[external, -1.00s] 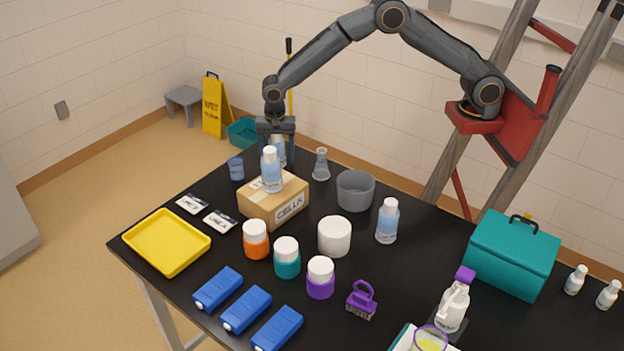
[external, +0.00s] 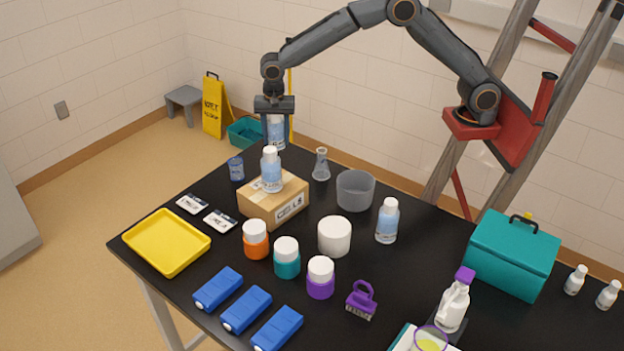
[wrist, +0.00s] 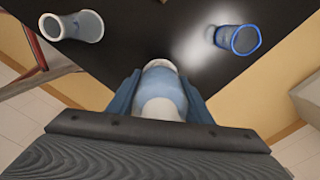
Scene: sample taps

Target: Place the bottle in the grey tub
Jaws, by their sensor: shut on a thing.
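My gripper (external: 277,127) is shut on a clear bottle with a blue label (external: 277,133) and holds it upright above the far left part of the black table, behind the cardboard box. In the wrist view the bottle (wrist: 160,95) sits between the two fingers. The grey tub (external: 355,192) stands on the table to the right of my gripper; it looks empty. A similar bottle (external: 271,172) stands on the cardboard box (external: 275,208), and another bottle (external: 387,222) stands right of the tub.
A glass flask (external: 321,165) stands between my gripper and the tub. A blue cup (external: 236,169) is left of the box. A white tub (external: 334,237), lidded jars and a yellow tray (external: 166,242) are nearer the front. A teal case (external: 512,256) is at right.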

